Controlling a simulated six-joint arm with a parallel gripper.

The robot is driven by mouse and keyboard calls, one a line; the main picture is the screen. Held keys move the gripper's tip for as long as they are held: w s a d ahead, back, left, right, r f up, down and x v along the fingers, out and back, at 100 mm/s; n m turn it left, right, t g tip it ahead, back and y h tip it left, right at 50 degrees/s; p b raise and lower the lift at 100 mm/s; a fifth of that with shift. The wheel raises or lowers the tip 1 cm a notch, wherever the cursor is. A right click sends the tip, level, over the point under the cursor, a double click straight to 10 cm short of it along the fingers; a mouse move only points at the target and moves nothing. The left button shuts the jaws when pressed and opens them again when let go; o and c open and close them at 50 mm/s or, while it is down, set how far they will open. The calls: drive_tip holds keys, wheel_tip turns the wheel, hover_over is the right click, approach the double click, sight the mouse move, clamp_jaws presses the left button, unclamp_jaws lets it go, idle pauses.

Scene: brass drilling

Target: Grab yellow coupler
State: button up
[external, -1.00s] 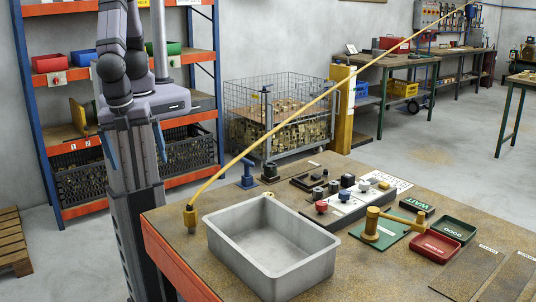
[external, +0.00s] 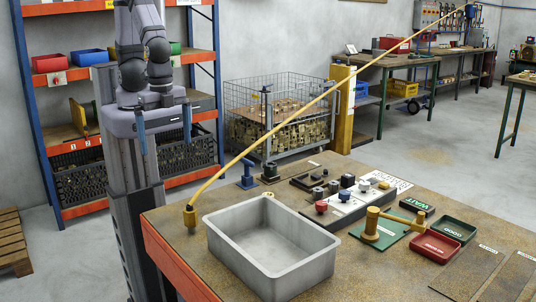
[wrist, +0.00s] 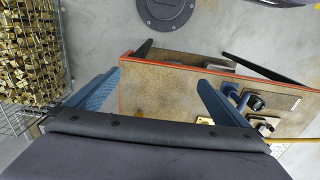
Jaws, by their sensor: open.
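A yellow coupler (external: 190,215) stands at the near left corner of the bench, at the low end of a long yellow hose (external: 265,138). My gripper (external: 164,128) is open and empty, above and to the left of the coupler in the external view, apart from it. In the wrist view, my two blue fingers stand wide apart, with the gripper (wrist: 159,80) over the bench edge and nothing between the fingertips. A piece of yellow (wrist: 205,121) shows beside the right finger there; I cannot tell if it is the coupler.
A grey metal tray (external: 225,251) stands right of the coupler on the bench (external: 165,232). A shelf rack (external: 203,114) and wire cage stand behind.

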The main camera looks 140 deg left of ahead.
idle(0.3)
drive_tip(key=c, duration=1.3)
drive_tip(key=shift+c, duration=0.2)
